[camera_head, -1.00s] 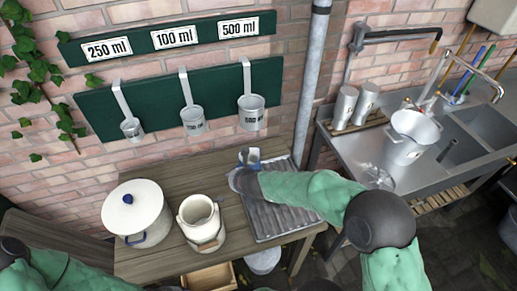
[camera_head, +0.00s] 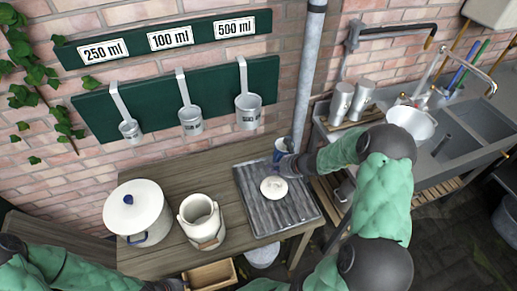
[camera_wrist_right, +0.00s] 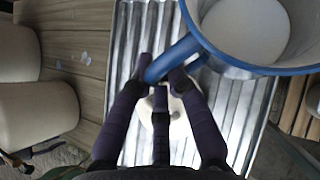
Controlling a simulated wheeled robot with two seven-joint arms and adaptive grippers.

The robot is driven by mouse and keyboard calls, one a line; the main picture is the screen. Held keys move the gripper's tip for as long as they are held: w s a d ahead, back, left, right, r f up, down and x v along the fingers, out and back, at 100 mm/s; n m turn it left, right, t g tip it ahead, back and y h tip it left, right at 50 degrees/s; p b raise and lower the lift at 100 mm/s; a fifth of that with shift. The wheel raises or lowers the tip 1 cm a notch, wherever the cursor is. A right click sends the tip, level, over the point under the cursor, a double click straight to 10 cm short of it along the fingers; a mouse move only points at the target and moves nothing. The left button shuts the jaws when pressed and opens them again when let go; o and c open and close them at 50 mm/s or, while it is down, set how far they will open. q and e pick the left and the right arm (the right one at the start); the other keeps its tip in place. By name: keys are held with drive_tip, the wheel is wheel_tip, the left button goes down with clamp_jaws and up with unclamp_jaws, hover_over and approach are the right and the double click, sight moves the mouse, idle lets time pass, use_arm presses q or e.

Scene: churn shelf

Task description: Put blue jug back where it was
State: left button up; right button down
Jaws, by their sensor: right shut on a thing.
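The blue jug (camera_head: 281,147) is at the back right corner of the ribbed metal tray (camera_head: 250,215), mostly hidden behind my right gripper (camera_head: 287,163). In the right wrist view the jug (camera_wrist_right: 285,70) has a blue rim and handle and a white inside. My right gripper (camera_wrist_right: 162,88) is shut on its handle. The jug looks upright, seen from above its rim. I cannot tell whether it touches the tray. My left arm is at the bottom left of the head view; its gripper (camera_head: 170,285) is dark, cut by the edge, and its fingers are unclear.
A round cream lid (camera_head: 274,188) lies on the tray. A milk can (camera_head: 200,222) and a lidded white pot (camera_head: 137,215) stand left of it. Measuring cups hang above. The drainpipe (camera_head: 308,80) rises close behind the jug. The sink counter is at the right.

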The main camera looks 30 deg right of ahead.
drive_tip(key=d, duration=0.1)
drive_tip(key=s+d, duration=0.1)
drive_tip(key=d, duration=0.2)
drive_tip(key=shift+s+f, duration=0.3)
drive_tip(key=shift+s, duration=0.1)
drive_tip(key=shift+w+a+f+b, duration=0.1)
drive_tip(key=shift+w+a+f, duration=0.75)
drive_tip(key=shift+w, duration=1.95)
drive_tip(key=shift+w+a+f+b, duration=0.1)
drive_tip(key=shift+w+a+f, duration=0.2)
drive_tip(key=shift+w+a, duration=1.75)
drive_tip(key=shift+w+a+f+b, duration=0.1)
drive_tip(key=shift+w+a+f, duration=0.35)
drive_tip(key=shift+w, duration=3.05)
drive_tip(key=shift+d+f, duration=0.15)
drive_tip(key=shift+f, duration=0.1)
drive_tip(key=c, duration=1.2)
unclamp_jaws()
drive_tip(key=shift+s+r, duration=0.1)
drive_tip(key=shift+r, duration=0.1)
drive_tip(key=p+v, duration=0.2)
drive_tip(key=v, duration=0.9)
drive_tip(key=shift+s+d+r, duration=0.2)
drive_tip(key=shift+s+r, duration=0.05)
